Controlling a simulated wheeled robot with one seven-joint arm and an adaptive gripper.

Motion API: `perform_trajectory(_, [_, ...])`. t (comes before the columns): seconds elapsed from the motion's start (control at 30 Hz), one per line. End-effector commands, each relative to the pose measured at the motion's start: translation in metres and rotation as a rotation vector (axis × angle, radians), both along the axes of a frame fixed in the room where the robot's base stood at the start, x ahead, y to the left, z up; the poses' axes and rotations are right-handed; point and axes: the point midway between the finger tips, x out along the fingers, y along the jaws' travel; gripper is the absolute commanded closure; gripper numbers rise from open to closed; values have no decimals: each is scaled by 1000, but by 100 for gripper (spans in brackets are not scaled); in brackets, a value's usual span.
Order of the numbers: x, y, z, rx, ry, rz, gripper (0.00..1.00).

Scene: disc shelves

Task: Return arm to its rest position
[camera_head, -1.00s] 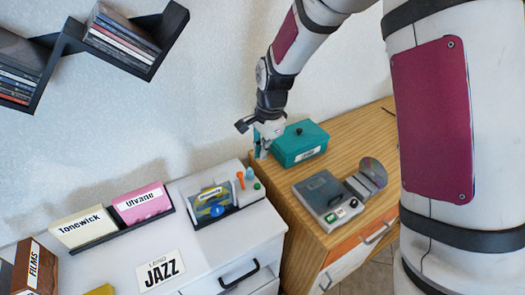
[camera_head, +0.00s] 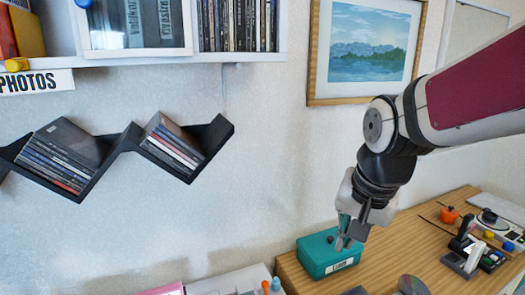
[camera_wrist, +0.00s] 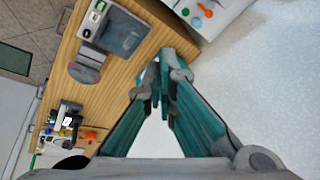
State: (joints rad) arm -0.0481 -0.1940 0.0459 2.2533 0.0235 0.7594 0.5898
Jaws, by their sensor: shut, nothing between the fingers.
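My gripper (camera_head: 342,243) hangs from my arm in front of the teal box in the head view, pointing down. Its fingers are shut with nothing between them. In the wrist view the teal fingers of my gripper (camera_wrist: 161,85) come together near the middle. The teal box (camera_head: 318,256) stands on the wooden desk (camera_head: 425,238) just behind the fingertips. I cannot tell whether the fingers touch the box.
Black zigzag shelves (camera_head: 112,165) with discs hang on the wall at the left. A framed picture (camera_head: 364,50) hangs above. Controllers (camera_head: 464,256) stand at the desk's right. The wrist view shows a grey disc player (camera_wrist: 114,32) and a disc (camera_wrist: 84,69).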

Motion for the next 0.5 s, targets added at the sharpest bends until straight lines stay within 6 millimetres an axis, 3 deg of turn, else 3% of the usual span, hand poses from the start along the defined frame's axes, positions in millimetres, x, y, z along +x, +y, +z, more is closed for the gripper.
perform_trajectory(0.2, [-64, -21, 33, -98, -91, 203, 100])
perform_trajectory(0.4, [-113, -33, 42, -184, -149, 365, 100])
perform_trajectory(0.5, [-128, -36, 42, -215, -165, 418, 100])
